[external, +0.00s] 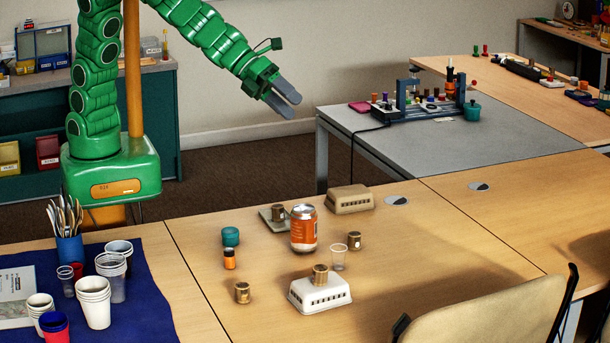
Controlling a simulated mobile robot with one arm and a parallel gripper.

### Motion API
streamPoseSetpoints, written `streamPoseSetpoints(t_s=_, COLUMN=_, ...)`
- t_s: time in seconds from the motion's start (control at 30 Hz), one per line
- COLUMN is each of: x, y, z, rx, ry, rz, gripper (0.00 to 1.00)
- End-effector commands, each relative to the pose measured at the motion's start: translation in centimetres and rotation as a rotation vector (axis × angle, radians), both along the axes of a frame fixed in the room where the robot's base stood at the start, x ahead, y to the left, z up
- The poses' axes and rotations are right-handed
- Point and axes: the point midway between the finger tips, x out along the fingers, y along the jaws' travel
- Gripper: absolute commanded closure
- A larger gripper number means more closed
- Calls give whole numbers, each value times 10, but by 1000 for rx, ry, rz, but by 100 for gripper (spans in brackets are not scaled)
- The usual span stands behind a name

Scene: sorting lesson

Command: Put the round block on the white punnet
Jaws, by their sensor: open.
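A white, slotted, box-like item (320,297), which looks like the white punnet, sits on the wooden table. A short brass-brown round block (320,275) stands on top of it. Similar small round pieces stand elsewhere: a brass one (242,293) at the front left, a darker brown one (354,241) to the right, and another (277,212) on a flat grey-green plate (272,222). I cannot tell which one the task names. My gripper (292,105) is open and empty, high in the air behind the table, well away from all of them.
An orange can (303,229) stands mid-table, with a clear cup (338,257) beside it. A tan slotted box (350,199) is behind. A teal pot (230,237) and small orange jar (229,259) stand left. Cups crowd the blue mat (145,310). The table's right side is mostly clear.

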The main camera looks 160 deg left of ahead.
Motion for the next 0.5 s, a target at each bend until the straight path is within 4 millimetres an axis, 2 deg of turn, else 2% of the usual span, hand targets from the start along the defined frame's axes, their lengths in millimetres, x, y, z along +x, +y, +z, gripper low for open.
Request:
streamPoseSetpoints(t_s=0.03, x=-12, y=-12, z=4, rx=-40, ry=-10, rz=50, gripper=36)
streamPoseSetpoints(t_s=0.17, x=-44, y=-41, z=10, rx=-153, ry=-39, rz=189, gripper=36)
streamPoseSetpoints(t_s=0.5, x=-143, y=-129, z=1, rx=-454, ry=-63, rz=546, gripper=36)
